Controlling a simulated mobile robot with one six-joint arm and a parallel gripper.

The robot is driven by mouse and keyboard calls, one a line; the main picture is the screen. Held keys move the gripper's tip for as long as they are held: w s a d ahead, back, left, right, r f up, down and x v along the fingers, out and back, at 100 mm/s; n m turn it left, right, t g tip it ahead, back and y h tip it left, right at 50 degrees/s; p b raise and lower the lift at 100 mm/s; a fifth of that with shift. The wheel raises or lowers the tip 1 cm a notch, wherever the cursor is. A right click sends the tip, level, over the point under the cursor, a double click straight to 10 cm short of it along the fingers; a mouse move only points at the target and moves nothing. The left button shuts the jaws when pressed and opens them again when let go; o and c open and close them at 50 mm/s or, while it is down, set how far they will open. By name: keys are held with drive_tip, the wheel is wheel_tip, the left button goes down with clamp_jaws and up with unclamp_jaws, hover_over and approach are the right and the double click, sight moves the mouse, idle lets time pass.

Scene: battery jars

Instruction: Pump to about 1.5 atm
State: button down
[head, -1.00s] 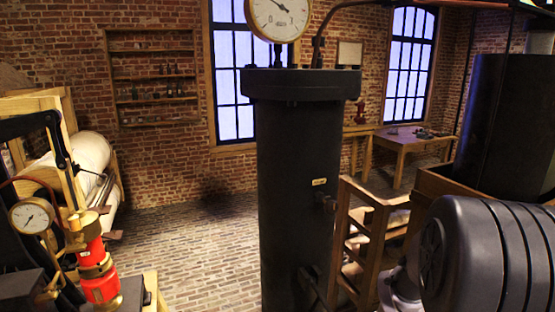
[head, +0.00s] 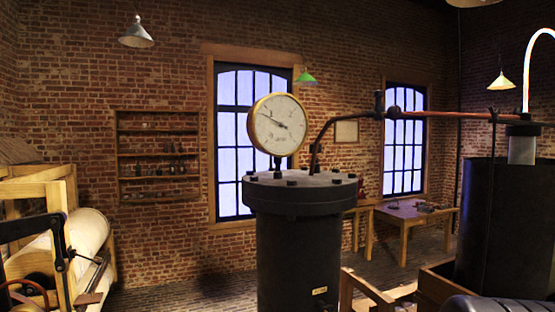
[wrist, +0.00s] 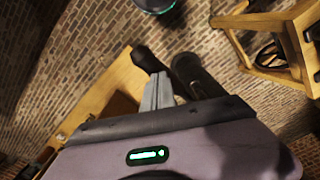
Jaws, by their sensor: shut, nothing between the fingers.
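A round white pressure gauge (head: 277,124) with a brass rim stands on the lid of a black upright cylinder (head: 298,245) in the head view. Its thin needle points to the upper left; the figures are too small to read surely. A dark pipe (head: 318,145) rises from the lid and joins a copper pipe running right. No pump handle can be made out. My gripper (wrist: 167,70) is in the wrist view, shut and empty, above a brick floor and beside a wooden edge. It is not in the head view.
A wooden frame with a white roll (head: 75,245) is at the left. A large dark vessel (head: 495,225) stands at the right. A wooden table (head: 400,215) is at the back. The wrist view shows a wooden stand (wrist: 270,40) at upper right.

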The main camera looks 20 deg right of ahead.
wheel_tip(320, 180, down, 13)
drive_tip(key=b, duration=1.1)
wheel_tip(320, 180, up, 15)
drive_tip(key=p, duration=1.3)
drive_tip(key=shift+f, duration=0.3)
wheel_tip(320, 180, down, 14)
drive_tip(key=b, duration=1.3)
wheel_tip(320, 180, up, 15)
drive_tip(key=p, duration=1.3)
drive_tip(key=shift+f, duration=0.15)
drive_tip(key=shift+f+b, duration=0.3)
drive_tip(key=shift+b, duration=0.1)
